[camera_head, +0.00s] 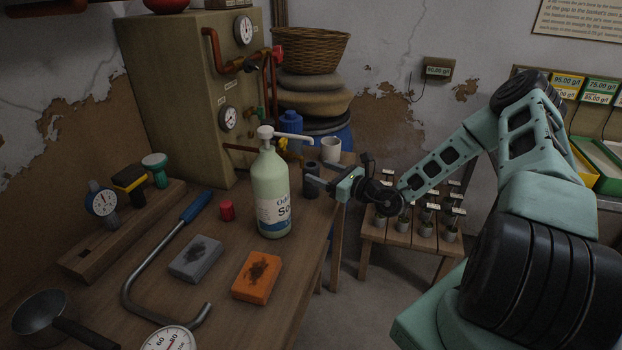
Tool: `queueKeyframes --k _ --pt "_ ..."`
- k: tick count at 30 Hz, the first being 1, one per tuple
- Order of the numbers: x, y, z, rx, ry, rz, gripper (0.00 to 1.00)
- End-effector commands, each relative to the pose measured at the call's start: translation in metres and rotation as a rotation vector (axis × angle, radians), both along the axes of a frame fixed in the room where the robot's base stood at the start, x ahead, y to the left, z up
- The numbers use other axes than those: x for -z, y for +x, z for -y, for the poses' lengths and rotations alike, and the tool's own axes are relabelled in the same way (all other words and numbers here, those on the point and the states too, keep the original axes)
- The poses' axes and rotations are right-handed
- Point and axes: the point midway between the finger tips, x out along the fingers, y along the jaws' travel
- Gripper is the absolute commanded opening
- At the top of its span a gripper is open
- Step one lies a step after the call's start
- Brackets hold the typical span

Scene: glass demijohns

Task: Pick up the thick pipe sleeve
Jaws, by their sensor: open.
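A dark grey upright cylinder (310,170), which looks like the thick pipe sleeve, stands on the wooden workbench (222,290) near its right edge, just right of the soap bottle. My gripper (315,184) reaches in from the right at the sleeve's height. Its jaws are open, and a pale finger crosses in front of the sleeve's middle. I cannot tell whether the fingers touch the sleeve or whether the far finger is behind it. The sleeve's lower part shows below the finger.
A tall soap pump bottle (271,190) stands close left of the sleeve, its nozzle pointing right above it. A white mug (331,149) and blue bottle (291,131) stand behind. A red cap (227,210), grey sponge (197,259) and orange sponge (257,277) lie farther left.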

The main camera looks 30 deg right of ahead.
Motion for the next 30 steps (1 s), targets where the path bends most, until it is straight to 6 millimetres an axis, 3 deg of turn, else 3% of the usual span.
queueKeyframes --k 7,16,17,21,30 --pt "-0.003 0.032 -0.015 -0.001 0.001 0.000 0.67" --pt "-0.002 0.037 -0.017 -0.001 0.000 -0.001 0.67" --pt "-0.002 0.037 -0.017 -0.001 0.000 -0.001 0.62" --pt "-0.002 0.037 -0.017 -0.001 0.000 -0.001 0.23" --pt "-0.002 0.037 -0.017 -0.001 0.000 -0.001 0.20"
